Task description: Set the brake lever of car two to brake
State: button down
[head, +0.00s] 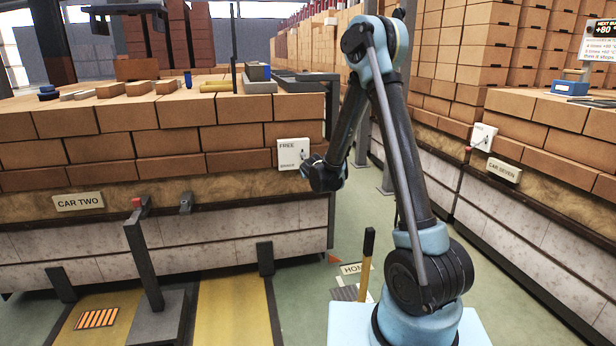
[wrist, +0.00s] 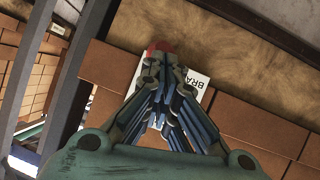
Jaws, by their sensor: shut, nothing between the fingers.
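Car two is the long brick-laden car at left in the head view, with its name plate (head: 78,201) on the side. Its white brake plate (head: 290,146), marked FREE above and BRAKE below, is at the car's right end. The plate also shows in the wrist view (wrist: 196,83), partly hidden by my gripper. A red knob (wrist: 160,46), seemingly the brake lever's end, shows just beyond my fingertips; contact is unclear. My gripper (wrist: 164,68) is shut and empty, in front of the plate. In the head view, my wrist hides the plate's lower right, and the lever is not clear.
Car seven (head: 504,170) stands at right with a similar plate (head: 483,137) and a red-tipped lever. A floor lever post (head: 145,255) stands before car two. Green floor lies between the cars.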

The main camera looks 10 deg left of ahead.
jog(key=s+f+v, duration=0.1)
jog(key=v, duration=1.1)
jog(key=shift+s+f, duration=0.15)
jog(key=shift+s, duration=0.15)
jog(key=shift+d, duration=0.1)
jog(key=s+d+r+m+g+h, duration=0.1)
jog(key=s+d+r+g+h, duration=0.1)
jog(key=s+d, duration=0.7)
jog(key=s+d+r+m+g+h, duration=0.15)
jog(key=s+d, duration=0.25)
jog(key=d, duration=0.8)
jog(key=s+d+f+g, duration=0.1)
jog(key=s+d+g, duration=0.1)
jog(key=s, duration=0.6)
jog(key=s+d+f+m+g, duration=0.1)
jog(key=s+d+f+g, duration=0.1)
jog(key=s, duration=0.7)
jog(key=s+d+f+g+y, duration=0.1)
jog(key=s+d+f+g, duration=0.1)
jog(key=s, duration=0.6)
jog(key=shift+s+d+m, duration=0.35)
jog(key=shift+d, duration=0.55)
